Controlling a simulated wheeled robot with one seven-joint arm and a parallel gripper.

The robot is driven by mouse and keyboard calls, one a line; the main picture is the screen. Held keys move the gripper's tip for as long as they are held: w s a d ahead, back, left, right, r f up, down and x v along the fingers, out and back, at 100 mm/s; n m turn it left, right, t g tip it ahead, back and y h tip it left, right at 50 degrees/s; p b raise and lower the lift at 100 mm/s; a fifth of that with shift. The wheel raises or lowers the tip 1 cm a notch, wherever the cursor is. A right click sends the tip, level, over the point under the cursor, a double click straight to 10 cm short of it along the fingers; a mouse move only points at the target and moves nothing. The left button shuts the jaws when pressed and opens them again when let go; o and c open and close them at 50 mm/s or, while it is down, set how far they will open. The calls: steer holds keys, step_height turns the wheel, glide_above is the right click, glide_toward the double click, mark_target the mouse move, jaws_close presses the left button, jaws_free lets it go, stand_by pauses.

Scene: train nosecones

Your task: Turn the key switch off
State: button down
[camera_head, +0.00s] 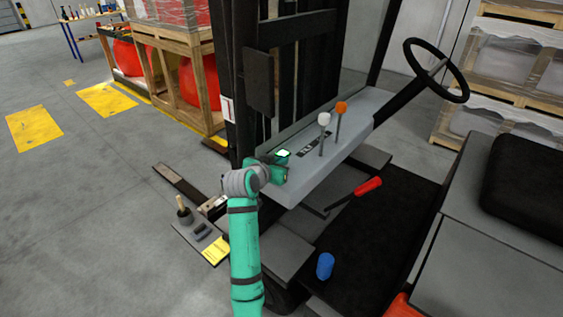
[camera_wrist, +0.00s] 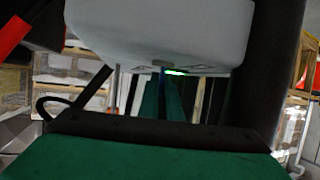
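The key switch shows in the wrist view as a small round grey collar (camera_wrist: 165,63) on the light console, with a thin blue key (camera_wrist: 162,74) standing out of it. My gripper (camera_wrist: 166,84) reaches it, its two green fingers close together with the key between their tips. The fingers look shut on the key, though the contact is small and dark. In the head view my gripper (camera_head: 283,162) is at the near left end of the grey console (camera_head: 345,135). The switch is hidden there behind my gripper. A bright green glow (camera_wrist: 176,72) shows beside the key.
Two levers, white-knobbed (camera_head: 323,120) and orange-knobbed (camera_head: 341,109), rise from the console. A steering wheel (camera_head: 437,70) stands to the right. A red-handled lever (camera_head: 368,186) and blue knob (camera_head: 325,265) sit below.

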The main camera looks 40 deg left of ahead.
steer(key=shift+d+n+y, duration=0.1)
steer(key=shift+n+y, duration=0.2)
steer(key=n+g+y, duration=0.1)
steer(key=n+y, duration=0.2)
steer(key=shift+d+g, duration=0.1)
steer(key=shift+g, duration=0.2)
steer(key=n+g+y, duration=0.5)
steer(key=n, duration=0.1)
steer(key=shift+y, duration=0.3)
steer(key=n+g, duration=0.2)
steer(key=n+g+y, duration=0.1)
steer(key=n+g, duration=0.2)
steer(key=shift+g+y, duration=0.3)
steer(key=shift+s+n, duration=0.1)
steer(key=shift+n, duration=0.2)
steer(key=shift+a, duration=0.2)
steer(key=c, duration=2)
jaws_free()
steer(key=shift+d, duration=0.1)
